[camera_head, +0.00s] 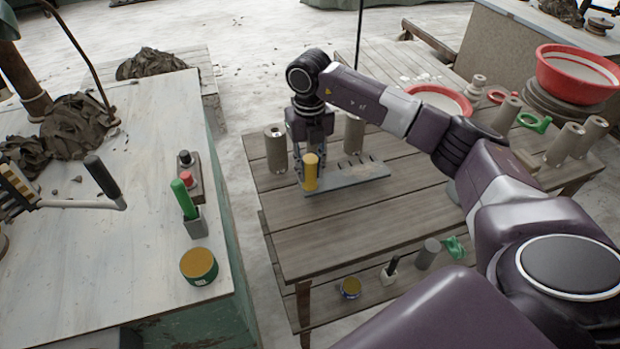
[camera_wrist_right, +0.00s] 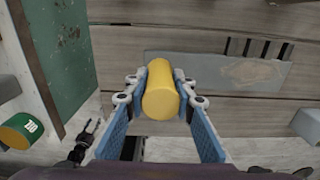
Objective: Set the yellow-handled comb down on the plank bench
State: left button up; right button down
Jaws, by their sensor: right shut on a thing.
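The comb's yellow handle (camera_head: 310,172) stands at the left end of a flat grey plate (camera_head: 350,178) over the plank bench (camera_head: 345,225). Dark slots run along the plate's far edge. My right gripper (camera_head: 309,152) comes down from above and is shut on the yellow handle. In the right wrist view the handle (camera_wrist_right: 160,92) sits between the two blue-padded fingers, and the plate (camera_wrist_right: 215,72) extends to the right. The plate is low over the planks; I cannot tell whether it touches them. My left gripper is not in view.
Grey cylinders (camera_head: 275,148) stand close left of and behind the handle. A red-rimmed bowl (camera_head: 440,98) and several cylinders occupy the bench's far right. The front planks are clear. A pale table (camera_head: 130,255) with clay and tools stands left, across a gap.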

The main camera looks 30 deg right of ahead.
aim_at(310, 180)
jog(key=shift+f, duration=2)
jog(key=c, duration=1.6)
grip_release()
jog(key=shift+s, duration=0.1)
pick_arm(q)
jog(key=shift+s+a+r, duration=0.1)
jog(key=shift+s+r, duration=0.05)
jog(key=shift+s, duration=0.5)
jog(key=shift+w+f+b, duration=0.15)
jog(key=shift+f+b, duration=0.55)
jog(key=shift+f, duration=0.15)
pick_arm(e)
notch_tip(310, 180, up, 12)
jog(key=shift+r, duration=0.1)
